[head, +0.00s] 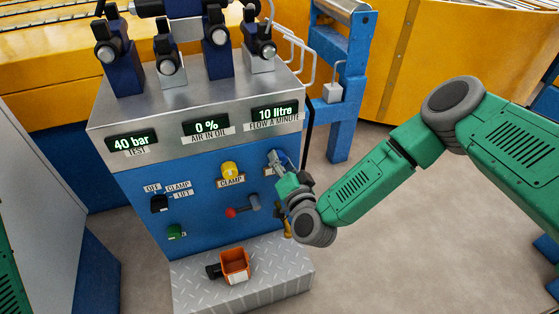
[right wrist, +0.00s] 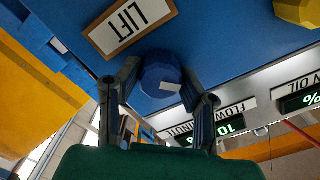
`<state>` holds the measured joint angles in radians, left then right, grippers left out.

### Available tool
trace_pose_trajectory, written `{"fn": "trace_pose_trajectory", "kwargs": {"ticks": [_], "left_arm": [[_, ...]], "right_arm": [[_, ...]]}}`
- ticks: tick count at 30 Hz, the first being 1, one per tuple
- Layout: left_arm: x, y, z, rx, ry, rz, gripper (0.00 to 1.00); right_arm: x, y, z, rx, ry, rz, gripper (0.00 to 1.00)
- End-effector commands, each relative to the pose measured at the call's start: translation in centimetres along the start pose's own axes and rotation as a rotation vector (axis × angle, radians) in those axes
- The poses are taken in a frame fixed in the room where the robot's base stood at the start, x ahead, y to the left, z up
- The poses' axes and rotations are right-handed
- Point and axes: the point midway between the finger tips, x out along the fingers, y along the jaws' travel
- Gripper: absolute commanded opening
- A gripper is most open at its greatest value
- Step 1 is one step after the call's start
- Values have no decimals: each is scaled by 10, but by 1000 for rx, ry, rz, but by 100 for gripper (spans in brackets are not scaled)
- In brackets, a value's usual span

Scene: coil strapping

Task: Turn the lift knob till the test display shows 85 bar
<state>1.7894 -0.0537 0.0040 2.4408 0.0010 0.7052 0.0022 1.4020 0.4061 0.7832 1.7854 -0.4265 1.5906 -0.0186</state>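The test display (head: 131,142) reads 40 bar. The blue lift knob (right wrist: 162,78) sits on the blue panel beside its LIFT label (right wrist: 130,26), which is upside down in the right wrist view. A white mark on the knob points to the lower right there. My right gripper (head: 280,163) is at the panel's right side; in the right wrist view its two fingers (right wrist: 161,84) are close against opposite sides of the knob, shut on it. In the head view the gripper mostly hides the knob. My left gripper is out of view.
The panel also carries a yellow CLAMP knob (head: 230,170), a red-tipped lever (head: 243,206), a black selector (head: 159,204) and a green button (head: 174,232). Other displays read 0 % (head: 206,127) and 10 litre (head: 275,113). An orange box (head: 235,265) stands on the metal step (head: 284,282).

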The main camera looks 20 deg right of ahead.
Motion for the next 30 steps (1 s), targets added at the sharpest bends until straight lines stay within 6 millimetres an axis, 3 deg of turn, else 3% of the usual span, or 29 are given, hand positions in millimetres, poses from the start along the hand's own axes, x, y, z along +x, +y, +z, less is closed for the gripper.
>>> {"fn": "trace_pose_trajectory", "kwargs": {"ticks": [14,30], "left_arm": [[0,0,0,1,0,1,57],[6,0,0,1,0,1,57]], "right_arm": [[0,-2,-2,108,6,-5,4],[1,3,-2,579,9,-4,4]]}}
